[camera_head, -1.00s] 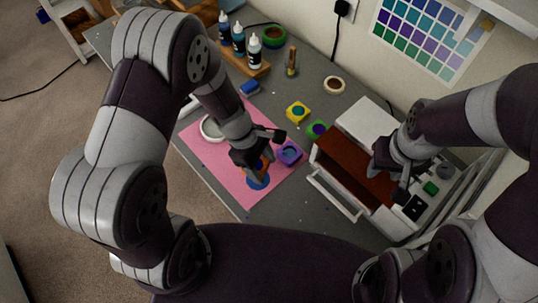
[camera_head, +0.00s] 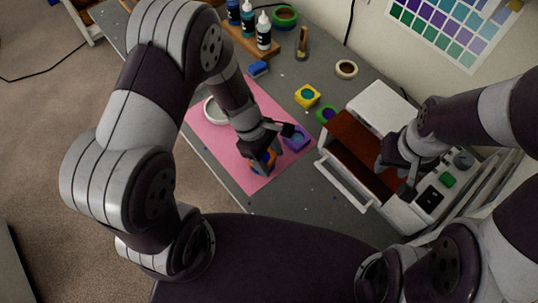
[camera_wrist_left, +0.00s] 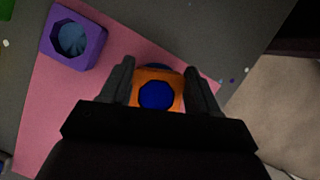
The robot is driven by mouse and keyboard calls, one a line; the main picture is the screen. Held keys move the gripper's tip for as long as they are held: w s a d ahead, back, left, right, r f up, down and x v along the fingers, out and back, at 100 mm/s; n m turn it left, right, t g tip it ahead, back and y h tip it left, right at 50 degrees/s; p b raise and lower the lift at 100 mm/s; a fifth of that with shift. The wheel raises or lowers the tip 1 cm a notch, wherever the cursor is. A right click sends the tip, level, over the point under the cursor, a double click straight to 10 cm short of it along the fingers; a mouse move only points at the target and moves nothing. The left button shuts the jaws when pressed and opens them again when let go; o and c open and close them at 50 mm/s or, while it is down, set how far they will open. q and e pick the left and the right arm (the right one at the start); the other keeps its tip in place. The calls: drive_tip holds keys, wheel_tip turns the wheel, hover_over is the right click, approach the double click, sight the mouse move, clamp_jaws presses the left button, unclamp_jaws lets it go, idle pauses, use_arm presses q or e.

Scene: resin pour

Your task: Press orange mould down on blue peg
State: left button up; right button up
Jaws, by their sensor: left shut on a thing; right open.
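The orange mould (camera_wrist_left: 144,74) is between the fingers of my left gripper (camera_wrist_left: 157,88), which is shut on it. Its octagonal opening shows dark blue inside in the left wrist view; I cannot tell whether this is the peg or the mould's floor. A blue edge (camera_wrist_left: 158,67) shows just behind the mould. In the head view the orange mould (camera_head: 268,158) is low over the pink mat (camera_head: 232,157), largely hidden by my left gripper (camera_head: 268,148). How far it sits on the blue piece is hidden. My right gripper (camera_head: 393,172) is open and empty by the white cabinet.
A purple mould (camera_head: 297,138) with blue inside stands just right of my left gripper. An open drawer (camera_head: 345,187) juts from the white cabinet (camera_head: 383,103) at right.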

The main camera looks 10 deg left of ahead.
use_arm(q)
drive_tip(key=shift+f+b, duration=0.65)
drive_tip(key=shift+f, duration=0.15)
use_arm(e)
drive_tip(key=shift+f, duration=0.7)
idle(0.7)
idle(0.5)
use_arm(q)
drive_tip(key=o, duration=1.2)
drive_tip(key=shift+o, duration=0.2)
drive_tip(key=shift+r, duration=0.15)
use_arm(e)
drive_tip(key=shift+r, duration=0.1)
use_arm(q)
wheel_tip(320, 180, up, 8)
drive_tip(key=p, duration=0.7)
drive_tip(key=shift+p, duration=0.35)
drive_tip(key=shift+s, duration=0.1)
use_arm(e)
wheel_tip(320, 180, up, 7)
drive_tip(key=shift+r, duration=0.2)
